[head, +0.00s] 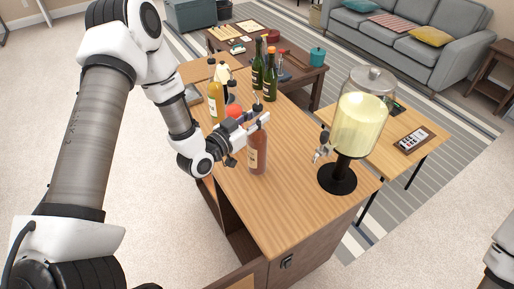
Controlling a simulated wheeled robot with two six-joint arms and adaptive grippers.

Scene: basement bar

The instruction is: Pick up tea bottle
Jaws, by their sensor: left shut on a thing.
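The tea bottle (258,153), with reddish-brown contents and a pale label, is upright near the middle of the wooden bar top. My left gripper (258,124) comes in from the left and is shut on the bottle's upper part. The fingers hide part of the bottle's neck. I cannot tell whether its base touches the wood. My right gripper is not in view.
A drink dispenser (360,120) with pale yellow liquid stands right of the bottle on the bar top (290,215). An orange-yellow bottle (215,101), green bottles (269,80) and a red round thing (235,111) stand behind. The front of the bar top is clear.

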